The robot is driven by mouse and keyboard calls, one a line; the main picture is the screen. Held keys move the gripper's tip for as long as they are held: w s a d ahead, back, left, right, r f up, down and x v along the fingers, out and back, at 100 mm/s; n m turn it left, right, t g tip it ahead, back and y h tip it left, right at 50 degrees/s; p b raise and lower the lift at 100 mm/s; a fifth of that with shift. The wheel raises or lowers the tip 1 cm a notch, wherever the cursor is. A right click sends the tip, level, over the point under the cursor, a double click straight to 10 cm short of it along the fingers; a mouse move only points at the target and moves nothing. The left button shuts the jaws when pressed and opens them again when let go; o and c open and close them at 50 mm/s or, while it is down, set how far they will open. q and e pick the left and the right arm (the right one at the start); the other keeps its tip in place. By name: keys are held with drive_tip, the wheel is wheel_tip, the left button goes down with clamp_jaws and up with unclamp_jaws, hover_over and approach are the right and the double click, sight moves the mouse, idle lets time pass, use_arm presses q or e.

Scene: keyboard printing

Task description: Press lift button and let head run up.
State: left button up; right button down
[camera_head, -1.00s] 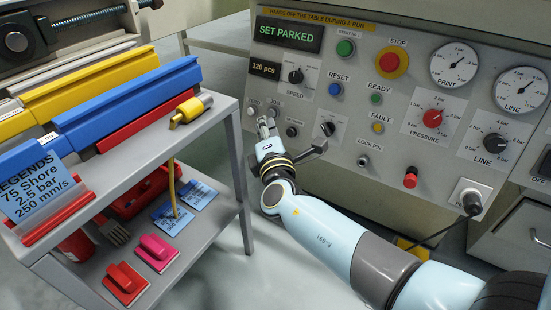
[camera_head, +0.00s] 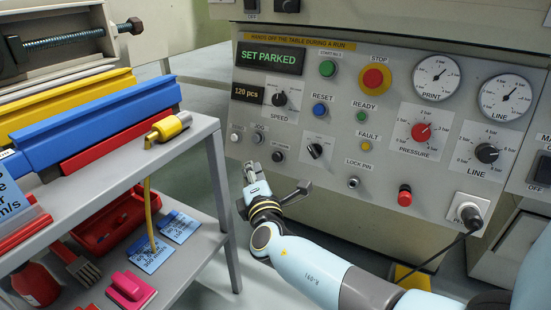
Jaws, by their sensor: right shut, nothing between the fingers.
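The control panel (camera_head: 330,185) faces me, and its green display (camera_head: 270,58) reads SET PARKED. Two small pale buttons, a left one (camera_head: 237,136) and one under the JOG label (camera_head: 258,138), sit at its lower left. The left one's label is too small to read, so I cannot tell which is the lift button. My right gripper (camera_head: 250,168) is shut and empty. Its fingertips point up, below the two buttons in the picture and apart from them. My left gripper is not in view. I cannot make out the head.
A grey cart (camera_head: 187,138) at the left carries blue and yellow squeegees and a yellow-handled tool (camera_head: 170,126). A plugged black cable (camera_head: 448,245) hangs at the panel's lower right. A red STOP button (camera_head: 375,77) is higher up.

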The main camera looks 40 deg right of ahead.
sight(277, 157)
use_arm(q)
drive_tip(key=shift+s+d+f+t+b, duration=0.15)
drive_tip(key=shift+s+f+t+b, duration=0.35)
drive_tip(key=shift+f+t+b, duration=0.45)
use_arm(e)
drive_tip(key=d, duration=0.2)
drive_tip(key=w+d+f, duration=0.1)
drive_tip(key=d, duration=0.1)
drive_tip(key=w+d+f, duration=0.1)
drive_tip(key=d, duration=0.1)
drive_tip(key=shift+w+d+f, duration=0.1)
drive_tip(key=shift+w, duration=0.15)
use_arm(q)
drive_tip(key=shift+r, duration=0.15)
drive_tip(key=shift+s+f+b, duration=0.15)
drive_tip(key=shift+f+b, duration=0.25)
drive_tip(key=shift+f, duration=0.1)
use_arm(e)
drive_tip(key=shift+w+d+f, duration=0.15)
drive_tip(key=shift+d, duration=0.2)
